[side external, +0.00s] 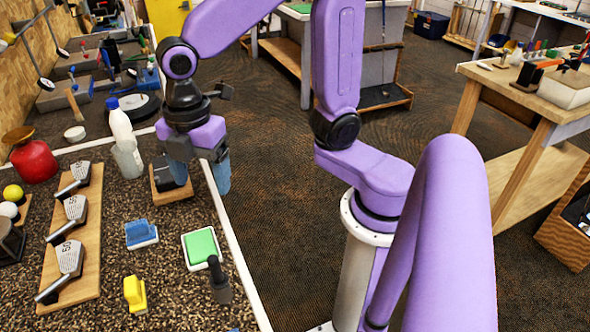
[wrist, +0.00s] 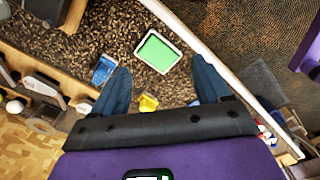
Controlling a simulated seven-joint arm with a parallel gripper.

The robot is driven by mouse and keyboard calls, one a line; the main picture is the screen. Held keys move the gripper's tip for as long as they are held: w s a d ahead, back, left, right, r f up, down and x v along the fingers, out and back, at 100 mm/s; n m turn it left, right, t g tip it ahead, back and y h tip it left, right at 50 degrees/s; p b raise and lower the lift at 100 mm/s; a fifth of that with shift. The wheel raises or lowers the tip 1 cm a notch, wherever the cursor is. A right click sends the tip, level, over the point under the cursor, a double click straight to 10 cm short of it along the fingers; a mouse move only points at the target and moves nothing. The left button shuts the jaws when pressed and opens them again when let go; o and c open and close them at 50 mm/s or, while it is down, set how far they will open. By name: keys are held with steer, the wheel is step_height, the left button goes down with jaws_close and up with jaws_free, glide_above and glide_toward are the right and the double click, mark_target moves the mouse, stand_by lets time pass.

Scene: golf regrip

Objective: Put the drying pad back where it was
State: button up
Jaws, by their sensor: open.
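A green pad (side external: 201,245) lies flat in a shallow white-rimmed tray (side external: 184,252) near the right edge of the speckled bench top; I take it for the drying pad, though no label shows. In the wrist view the green pad (wrist: 158,52) lies beyond my fingertips, with the tray's white rim around it. My gripper (side external: 201,182) is open and empty, above the bench edge and behind the tray in the side view. Its two blue fingers stand wide apart in the wrist view (wrist: 160,68), touching nothing that I can see.
A blue block (side external: 140,233), a yellow block (side external: 135,294) and a dark upright tool (side external: 219,282) stand near the tray. Club heads lie on a board (side external: 88,240). The bench's white edge (side external: 232,245) borders open floor.

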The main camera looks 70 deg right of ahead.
steer(key=s+d+f+m, duration=0.2)
steer(key=s+d+m, duration=0.4)
steer(key=s+d, duration=0.3)
steer(key=s, duration=0.4)
steer(key=shift+s+d+f, duration=0.2)
steer(key=shift+s+f, duration=0.05)
steer(key=shift+f, duration=0.15)
